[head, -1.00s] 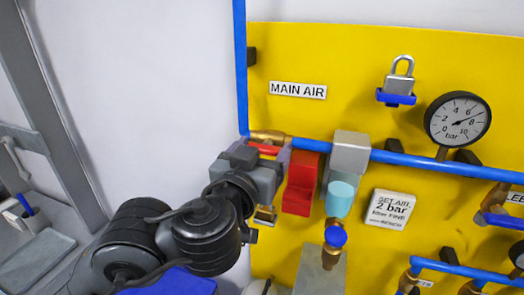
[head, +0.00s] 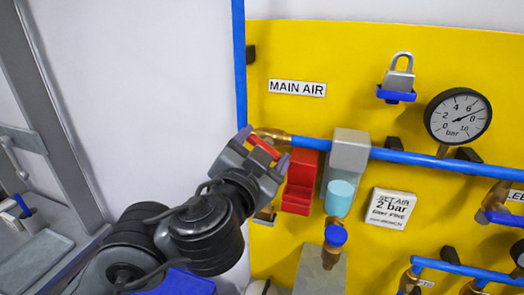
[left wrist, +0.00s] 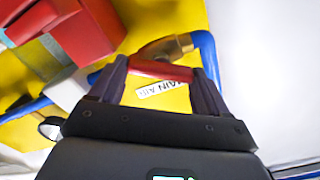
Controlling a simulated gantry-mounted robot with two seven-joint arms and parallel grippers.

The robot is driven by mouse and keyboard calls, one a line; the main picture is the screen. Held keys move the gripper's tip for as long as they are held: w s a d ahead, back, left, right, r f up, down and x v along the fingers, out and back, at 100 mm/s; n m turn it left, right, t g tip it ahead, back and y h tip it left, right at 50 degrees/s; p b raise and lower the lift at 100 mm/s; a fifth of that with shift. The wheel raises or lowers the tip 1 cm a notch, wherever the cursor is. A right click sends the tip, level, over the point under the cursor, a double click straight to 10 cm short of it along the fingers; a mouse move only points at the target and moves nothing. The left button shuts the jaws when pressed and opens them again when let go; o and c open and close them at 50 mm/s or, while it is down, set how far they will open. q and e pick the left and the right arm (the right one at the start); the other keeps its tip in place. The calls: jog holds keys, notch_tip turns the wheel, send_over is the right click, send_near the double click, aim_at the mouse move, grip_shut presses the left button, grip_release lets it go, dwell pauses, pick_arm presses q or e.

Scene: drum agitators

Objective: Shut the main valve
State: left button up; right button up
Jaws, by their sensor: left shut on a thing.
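The main valve has a brass body (head: 272,135) on the blue pipe, just below the MAIN AIR label (head: 297,88). Its red handle (head: 264,147) slants down to the right, at an angle to the pipe. My left gripper (head: 262,149) is shut on this handle, one finger at each end. In the left wrist view the red handle (left wrist: 160,70) spans between the two fingers, with the brass body (left wrist: 166,47) just beyond it. My right gripper is not in view.
A red block (head: 300,184) and a grey block (head: 349,150) with a light-blue bowl sit close to the right of my gripper. A gauge (head: 458,117) and a padlock (head: 398,78) are farther right on the yellow panel (head: 330,50). The white wall at left is clear.

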pick_arm(q)
jog(key=shift+d+f+m+b, duration=0.1)
jog(key=shift+m+b, duration=0.25)
jog(key=shift+m, duration=2.45)
jog(key=shift+f+m+b, duration=0.1)
jog(key=shift+m+b, duration=0.25)
jog(key=shift+m, duration=2.45)
jog(key=o, duration=1)
jog(key=shift+s, duration=0.1)
